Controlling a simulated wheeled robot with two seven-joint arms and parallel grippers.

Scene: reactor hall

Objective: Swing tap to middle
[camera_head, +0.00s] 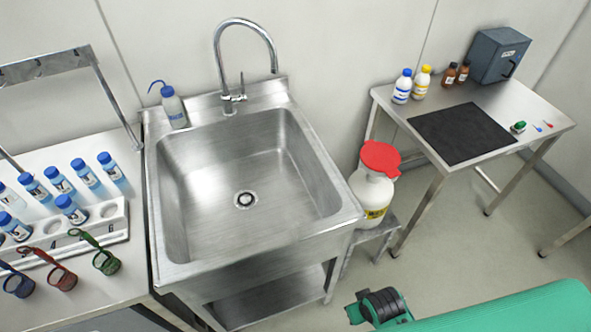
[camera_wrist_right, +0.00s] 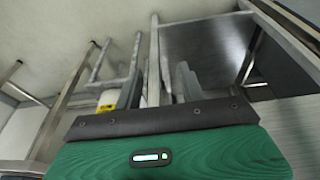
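The tap (camera_head: 246,28) is a chrome gooseneck at the back rim of the steel sink (camera_head: 190,255). Its spout arcs up from the base and its open end hangs to the right, over the back right corner area of the sink rather than over its middle. A thin upright lever (camera_head: 241,82) stands at the tap's base. My right gripper (camera_wrist_right: 158,85) shows in the right wrist view, its two grey fingers apart with nothing held between them. It is away from the tap, which the wrist view does not show. My left gripper is in neither view.
A wash bottle (camera_head: 174,108) stands on the sink's back left rim. A jug with a red funnel (camera_head: 380,158) stands right of the sink. A vial rack (camera_head: 115,220) is at left; a side table (camera_head: 545,110) holds bottles and a grey box (camera_head: 497,56). The basin is empty.

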